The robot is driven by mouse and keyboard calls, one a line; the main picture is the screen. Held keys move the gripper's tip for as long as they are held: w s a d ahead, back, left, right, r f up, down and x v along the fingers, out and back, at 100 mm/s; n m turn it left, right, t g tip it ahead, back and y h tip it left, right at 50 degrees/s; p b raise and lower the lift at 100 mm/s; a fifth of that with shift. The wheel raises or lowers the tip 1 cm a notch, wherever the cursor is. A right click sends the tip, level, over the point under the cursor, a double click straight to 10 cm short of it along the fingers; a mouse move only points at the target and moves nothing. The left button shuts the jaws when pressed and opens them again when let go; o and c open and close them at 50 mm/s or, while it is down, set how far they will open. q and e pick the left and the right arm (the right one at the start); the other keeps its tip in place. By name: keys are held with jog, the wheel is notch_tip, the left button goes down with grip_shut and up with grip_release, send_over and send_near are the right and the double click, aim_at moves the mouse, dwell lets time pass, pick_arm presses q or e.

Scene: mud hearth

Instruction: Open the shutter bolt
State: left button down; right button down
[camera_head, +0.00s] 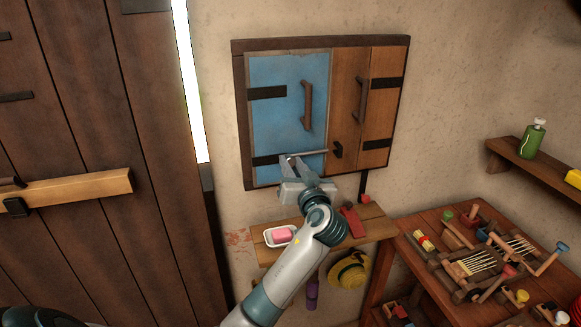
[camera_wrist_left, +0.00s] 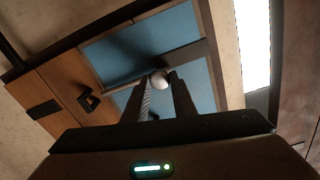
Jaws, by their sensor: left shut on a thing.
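The shutter has a blue leaf (camera_head: 282,110) on the left and a wooden leaf (camera_head: 381,117) on the right, both flat in the dark frame. The grey metal bolt (camera_head: 313,153) lies across the lower blue leaf, its right end close to a black bracket (camera_head: 338,150); I cannot tell whether it enters it. My left gripper (camera_head: 290,160) is at the bolt's left end. In the left wrist view, the fingers (camera_wrist_left: 159,84) are shut on the bolt's round pale knob (camera_wrist_left: 159,78). The black bracket (camera_wrist_left: 88,98) shows there apart, at the left. My right gripper is not seen.
A small shelf (camera_head: 378,228) below the shutter holds a pink soap in a white dish (camera_head: 280,236). A cluttered workbench (camera_head: 412,243) stands at right, a large wooden door (camera_head: 100,130) at left.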

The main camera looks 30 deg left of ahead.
aim_at(306, 154)
pick_arm(q)
jog(key=w+d+b, duration=0.3)
jog(key=shift+w+f, duration=0.25)
jog(key=shift+w, duration=0.05)
jog(key=shift+w+d+r+b, duration=0.1)
jog(key=shift+w+d+b, duration=0.1)
jog(key=shift+d+b, duration=0.1)
jog(key=shift+r, duration=0.2)
jog(key=c, duration=1.5)
grip_release()
jog(key=shift+o, duration=0.2)
jog(key=shift+w+d, duration=0.1)
jog(key=shift+w, duration=0.05)
jog(key=shift+f, duration=0.1)
